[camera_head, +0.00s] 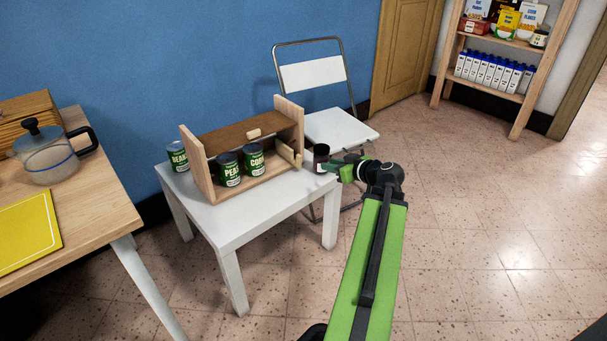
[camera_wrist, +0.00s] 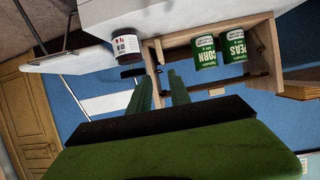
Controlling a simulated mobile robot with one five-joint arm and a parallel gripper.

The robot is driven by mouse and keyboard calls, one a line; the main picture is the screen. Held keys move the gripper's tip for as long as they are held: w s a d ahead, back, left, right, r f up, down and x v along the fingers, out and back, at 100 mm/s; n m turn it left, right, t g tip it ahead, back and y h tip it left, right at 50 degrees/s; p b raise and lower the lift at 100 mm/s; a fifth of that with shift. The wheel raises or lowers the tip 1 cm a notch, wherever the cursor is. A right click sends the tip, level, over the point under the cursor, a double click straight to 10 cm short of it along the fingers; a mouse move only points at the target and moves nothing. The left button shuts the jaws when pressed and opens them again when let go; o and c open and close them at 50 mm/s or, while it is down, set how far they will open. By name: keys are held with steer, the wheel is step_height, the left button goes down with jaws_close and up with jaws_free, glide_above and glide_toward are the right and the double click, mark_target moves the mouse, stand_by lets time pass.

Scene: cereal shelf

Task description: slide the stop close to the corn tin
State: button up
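The green corn tin (camera_head: 254,160) stands in the wooden rack (camera_head: 201,172), just right of the peas tin (camera_head: 229,170). Both also show in the wrist view, corn (camera_wrist: 205,53) and peas (camera_wrist: 233,46). A pale wooden piece that looks like the stop (camera_head: 288,152) is at the rack's right end, with a gap between it and the corn tin; it seems to show in the wrist view (camera_wrist: 160,56). My gripper (camera_head: 337,164) is outside the rack's right end. In the wrist view, its fingers (camera_wrist: 161,80) are apart with nothing between them.
A dark jar (camera_head: 321,158) with a white label stands close beside my gripper at the white table's (camera_head: 240,220) right edge. The beans tin (camera_head: 177,157) stands left of the rack. A white chair (camera_head: 340,127) is behind. A wooden knob (camera_head: 253,133) is on the rack's upper board.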

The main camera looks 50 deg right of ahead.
mark_target(301, 159)
steer(key=b+x, duration=0.6)
steer(key=x, duration=1)
steer(key=shift+w+d+f, duration=0.1)
steer(key=shift+w+f, duration=0.15)
steer(key=shift+w, duration=0.4)
steer(key=shift+c, duration=0.2)
jaws_close()
steer(key=shift+s, duration=0.1)
